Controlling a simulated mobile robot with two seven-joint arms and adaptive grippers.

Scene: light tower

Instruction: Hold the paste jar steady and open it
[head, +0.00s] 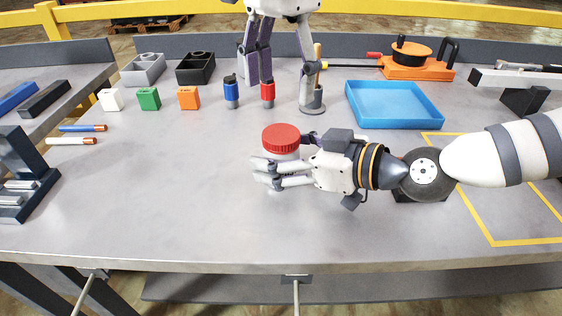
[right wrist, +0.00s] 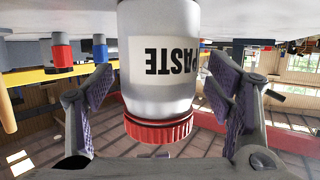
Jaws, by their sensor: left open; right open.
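The paste jar has a red ribbed lid (head: 281,137) and stands on the grey workbench in the middle of the head view. In the right wrist view the jar (right wrist: 160,60) appears upside down, with a white body, a "PASTE" label and the lid on it. My right gripper (head: 268,172) is open, with its fingers around the jar's sides; the wrist view (right wrist: 160,105) shows gaps between pads and jar. My left gripper (head: 280,97) is open and empty, pointing down above the bench behind the jar. The jar's lower body is mostly hidden in the head view.
Blue and red small bottles (head: 231,92) and a brush holder (head: 313,98) stand near my left gripper. A blue tray (head: 394,104) lies to the right. Small blocks (head: 149,98) stand back left, with markers (head: 82,128) at left. The bench front is clear.

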